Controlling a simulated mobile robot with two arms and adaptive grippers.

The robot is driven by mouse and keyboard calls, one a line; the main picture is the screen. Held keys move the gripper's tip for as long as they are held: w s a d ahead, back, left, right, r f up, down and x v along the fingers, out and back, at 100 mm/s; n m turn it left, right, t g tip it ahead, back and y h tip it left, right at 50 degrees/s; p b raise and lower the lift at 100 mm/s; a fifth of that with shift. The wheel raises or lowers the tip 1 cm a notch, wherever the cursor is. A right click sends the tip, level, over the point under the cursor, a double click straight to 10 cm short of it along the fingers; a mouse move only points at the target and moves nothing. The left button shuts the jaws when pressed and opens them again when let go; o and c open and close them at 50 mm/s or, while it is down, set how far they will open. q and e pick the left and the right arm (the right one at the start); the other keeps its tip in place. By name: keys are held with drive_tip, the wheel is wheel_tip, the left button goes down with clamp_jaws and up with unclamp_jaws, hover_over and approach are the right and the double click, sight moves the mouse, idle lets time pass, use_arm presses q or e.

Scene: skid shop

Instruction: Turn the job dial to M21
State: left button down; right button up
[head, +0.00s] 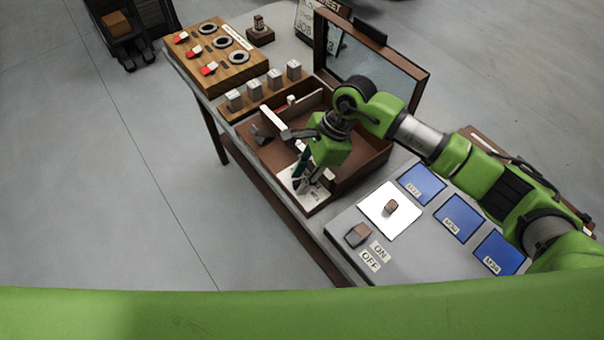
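My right gripper (303,182) points down into the front corner of an open brown box (367,165). Its fingers are over a white plate (317,194) with small dark markings. I cannot tell whether the fingers touch anything, or whether they are open or shut. No dial marked M21 can be made out clearly; the gripper and arm hide part of the plate. A small brown knob-like piece (390,207) sits on a white square (376,222) on the grey panel to the right. My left gripper is not in view.
Blue labelled squares (461,221) and a brown switch (358,235) by ON and OFF labels (380,251) are on the panel. The box's raised lid (421,88) stands behind. Grey blocks (275,80) and a wooden board with rings (243,80) are at left.

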drive_tip(key=shift+f, duration=0.1)
clamp_jaws()
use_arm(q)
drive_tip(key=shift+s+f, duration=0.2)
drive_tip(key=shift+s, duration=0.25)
use_arm(e)
drive_tip(key=shift+m, duration=0.3)
drive_tip(key=m+t+b, duration=0.1)
drive_tip(key=m, duration=0.1)
drive_tip(key=m+b, duration=0.1)
drive_tip(key=m, duration=0.1)
drive_tip(key=shift+s+f+t+b, duration=0.1)
drive_tip(key=shift+f+t+b, duration=0.05)
drive_tip(key=shift+t+b, duration=0.25)
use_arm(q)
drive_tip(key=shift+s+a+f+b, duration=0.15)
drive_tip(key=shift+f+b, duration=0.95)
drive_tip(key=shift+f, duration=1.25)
use_arm(e)
drive_tip(key=shift+s+m+t, duration=0.1)
drive_tip(key=shift+m+t, duration=0.7)
drive_tip(key=shift+m, duration=1.3)
drive_tip(key=shift+h, duration=0.4)
drive_tip(key=shift+m, duration=0.3)
unclamp_jaws()
